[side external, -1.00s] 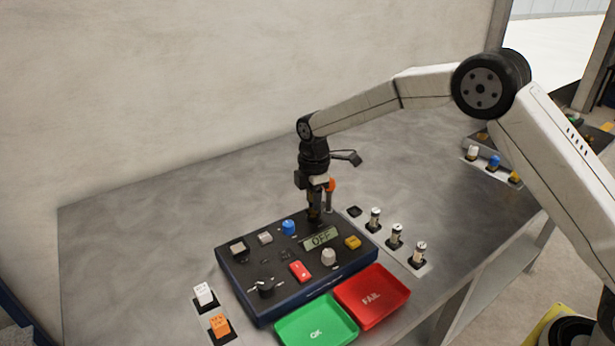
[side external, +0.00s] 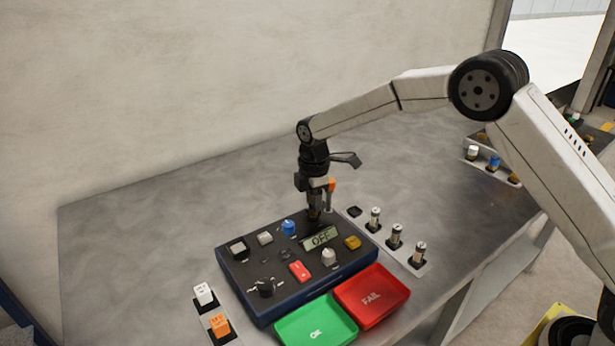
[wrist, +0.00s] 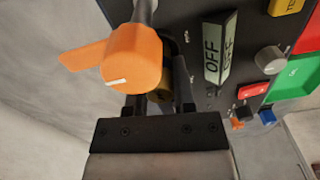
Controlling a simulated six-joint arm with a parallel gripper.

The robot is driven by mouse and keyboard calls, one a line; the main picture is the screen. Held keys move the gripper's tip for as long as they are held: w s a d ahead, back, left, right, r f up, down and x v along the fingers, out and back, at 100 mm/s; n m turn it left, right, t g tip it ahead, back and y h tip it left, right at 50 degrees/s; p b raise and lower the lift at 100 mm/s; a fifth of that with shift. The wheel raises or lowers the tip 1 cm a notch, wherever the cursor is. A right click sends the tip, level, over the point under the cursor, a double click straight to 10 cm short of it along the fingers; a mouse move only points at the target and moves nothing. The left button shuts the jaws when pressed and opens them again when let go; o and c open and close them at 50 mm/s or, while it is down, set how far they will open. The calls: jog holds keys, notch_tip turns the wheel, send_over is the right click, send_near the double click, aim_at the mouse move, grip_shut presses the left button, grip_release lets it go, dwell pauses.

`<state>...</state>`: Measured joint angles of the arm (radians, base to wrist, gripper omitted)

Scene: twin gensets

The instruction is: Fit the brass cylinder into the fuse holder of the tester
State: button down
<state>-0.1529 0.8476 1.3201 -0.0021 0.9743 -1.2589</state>
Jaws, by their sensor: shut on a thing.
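The dark tester (side external: 262,297) lies on the bench, its display reading OFF; the display also shows in the wrist view (wrist: 213,47). In the wrist view my gripper (wrist: 160,105) is shut on the brass cylinder (wrist: 161,94), seen as a brass patch between the fingers. The fuse holder is hidden under the fingers and cylinder, so I cannot tell whether the cylinder is inside it.
An orange handle (wrist: 131,60) on a grey post stands close beside my gripper and covers part of the wrist view. A green OK tray (side external: 316,327) and a red FAIL tray (side external: 372,290) lie in front. Several fuse-like cylinders (side external: 396,235) stand at right.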

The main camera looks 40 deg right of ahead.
jog(key=shift+f, duration=0.5)
dwell(0.5)
grip_release()
jog(key=shift+r, duration=0.2)
dwell(0.3)
jog(key=shift+r, duration=3.3)
jog(key=shift+s, duration=0.1)
